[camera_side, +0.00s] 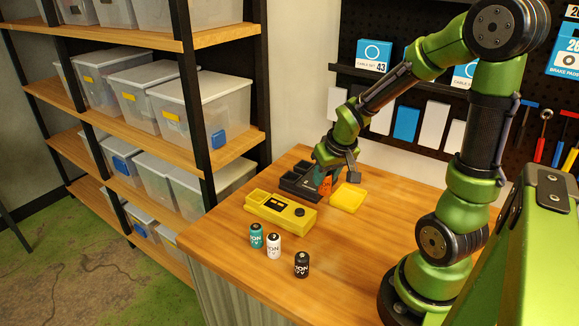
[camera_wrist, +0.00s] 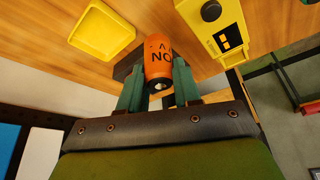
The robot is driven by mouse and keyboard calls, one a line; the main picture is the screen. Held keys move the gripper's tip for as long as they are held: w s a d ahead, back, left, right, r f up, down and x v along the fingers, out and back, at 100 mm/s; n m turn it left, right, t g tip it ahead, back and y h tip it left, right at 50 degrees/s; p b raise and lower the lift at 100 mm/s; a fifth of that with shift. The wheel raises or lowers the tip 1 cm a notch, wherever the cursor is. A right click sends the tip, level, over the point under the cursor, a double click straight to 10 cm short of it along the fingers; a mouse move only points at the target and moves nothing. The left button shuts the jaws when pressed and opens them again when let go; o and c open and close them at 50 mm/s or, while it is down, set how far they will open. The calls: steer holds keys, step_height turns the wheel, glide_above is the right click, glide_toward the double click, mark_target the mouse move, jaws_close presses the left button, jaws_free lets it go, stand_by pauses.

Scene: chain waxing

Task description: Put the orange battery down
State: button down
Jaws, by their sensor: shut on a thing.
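My gripper (camera_side: 325,172) is shut on the orange battery (camera_wrist: 159,58), which lies between its two green fingers (camera_wrist: 158,84) in the wrist view. In the side view only part of the orange battery (camera_side: 326,187) shows below the fingers. It is over or beside the right end of a black tray (camera_side: 290,192); I cannot tell whether it touches the tray or the table. A shallow yellow tray (camera_side: 348,198) is just right of it, and also shows in the wrist view (camera_wrist: 101,31).
A yellow device (camera_side: 281,213) with an open compartment lies in front of the black tray. Teal (camera_side: 256,236), white (camera_side: 273,246) and black (camera_side: 301,264) batteries stand upright near the table's front edge. The wooden table (camera_side: 365,240) is bare at centre right. Shelves with bins stand left.

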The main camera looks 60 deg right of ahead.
steer(key=shift+s+a+f+n, duration=0.3)
steer(key=shift+s+a+f, duration=0.15)
steer(key=shift+f, duration=0.05)
steer(key=w+d, duration=0.2)
steer(key=w, duration=0.3)
steer(key=w+d+f, duration=0.1)
steer(key=w+d, duration=0.1)
steer(key=w, duration=0.2)
steer(key=w+d, duration=0.2)
steer(key=w, duration=0.3)
steer(key=shift+w+d+f, duration=0.2)
steer(key=shift+w+d, duration=0.1)
steer(key=shift+w, duration=0.05)
steer(key=shift+w+f, duration=0.1)
steer(key=shift+f, duration=0.05)
steer(key=shift+d+f, duration=0.1)
steer(key=shift+f, duration=1.5)
steer(key=shift+f, duration=0.2)
steer(key=c, duration=0.8)
jaws_free()
